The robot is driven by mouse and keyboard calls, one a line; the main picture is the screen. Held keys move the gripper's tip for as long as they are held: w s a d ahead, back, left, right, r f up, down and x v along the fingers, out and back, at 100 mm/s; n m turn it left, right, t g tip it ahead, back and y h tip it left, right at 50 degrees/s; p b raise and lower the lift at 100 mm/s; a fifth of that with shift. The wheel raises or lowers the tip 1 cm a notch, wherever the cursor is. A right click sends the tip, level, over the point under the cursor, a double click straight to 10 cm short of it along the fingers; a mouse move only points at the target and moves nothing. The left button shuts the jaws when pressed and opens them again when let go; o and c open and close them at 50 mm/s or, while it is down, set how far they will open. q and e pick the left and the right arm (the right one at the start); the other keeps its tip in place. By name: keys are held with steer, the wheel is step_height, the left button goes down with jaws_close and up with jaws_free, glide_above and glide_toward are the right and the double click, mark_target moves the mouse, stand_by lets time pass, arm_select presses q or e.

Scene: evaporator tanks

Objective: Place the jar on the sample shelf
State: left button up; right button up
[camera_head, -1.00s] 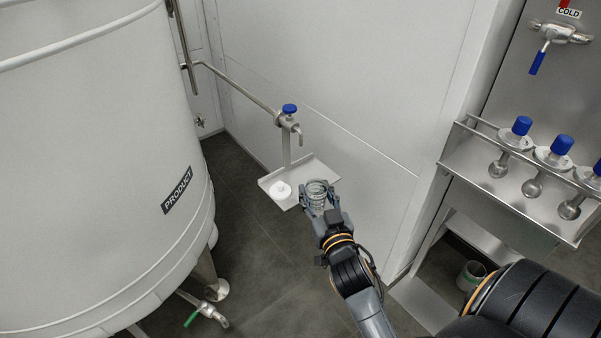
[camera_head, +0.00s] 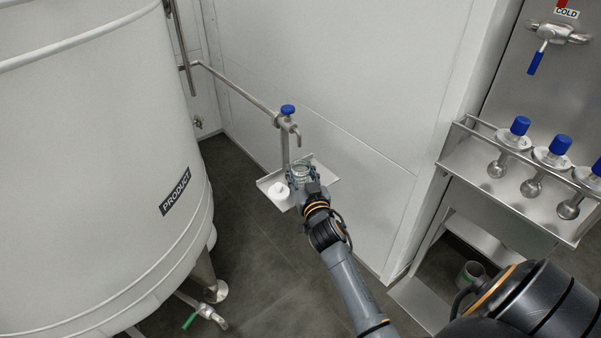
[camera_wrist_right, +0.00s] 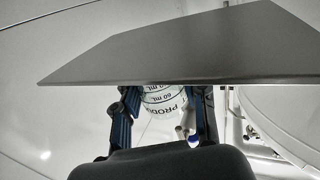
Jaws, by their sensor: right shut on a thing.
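My right gripper (camera_head: 302,184) is shut on a clear glass jar (camera_head: 301,171) and holds it upright at the small metal sample shelf (camera_head: 324,178) below the blue-handled tap. In the head view the jar overlaps the shelf's middle; whether its base touches the shelf is hidden by the gripper. In the right wrist view the jar (camera_wrist_right: 162,100), with printed markings, is between the blue-grey fingers (camera_wrist_right: 165,108). The shelf (camera_wrist_right: 190,50) fills the upper part there as a grey plate, partly covering the jar. My left gripper is not in view.
A white lid-like piece (camera_head: 279,190) lies on the shelf, left of the jar. The sample tap (camera_head: 288,118) stands over the shelf. A large white tank (camera_head: 90,170) is at left. A rack with blue-capped pieces (camera_head: 520,128) is at right.

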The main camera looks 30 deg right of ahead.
steer(key=shift+r, duration=0.1)
steer(key=o, duration=1.3)
steer(key=v, duration=1.2)
steer(key=shift+s+r, duration=0.1)
